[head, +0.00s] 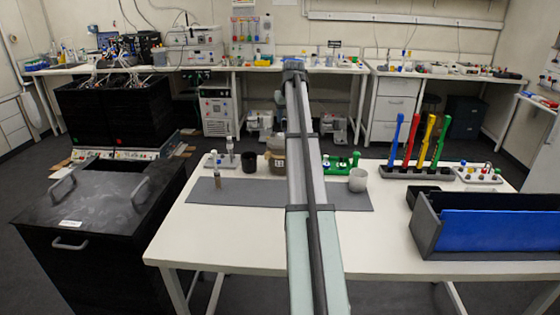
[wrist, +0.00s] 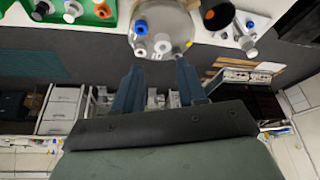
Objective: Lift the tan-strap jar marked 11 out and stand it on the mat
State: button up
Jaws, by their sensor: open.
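A greyish-tan jar (head: 279,147) stands at the back of the white table, partly hidden by my arm in the head view. It carries a small pale label too small to read for certain. My arm hides the gripper in the head view. The grey mat (head: 252,194) lies across the table in front of the jar.
A black cup (head: 249,162) stands close left of the jar. A small vial (head: 217,184) and a grey cup (head: 357,180) are at the mat. A green rack (head: 345,161) is right of my arm. A blue-panelled bin (head: 480,232) fills the table's right side. The front table is clear.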

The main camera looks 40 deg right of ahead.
aim_at(281, 135)
jog(key=x, duration=0.4)
jog(key=shift+w, duration=0.1)
jog(key=shift+w+x, duration=0.2)
jog(key=shift+x, duration=1.15)
jog(key=shift+w+x, duration=0.15)
jog(key=shift+x, duration=1.15)
jog(key=shift+r, duration=0.1)
grip_shut()
jog(key=shift+r, duration=0.1)
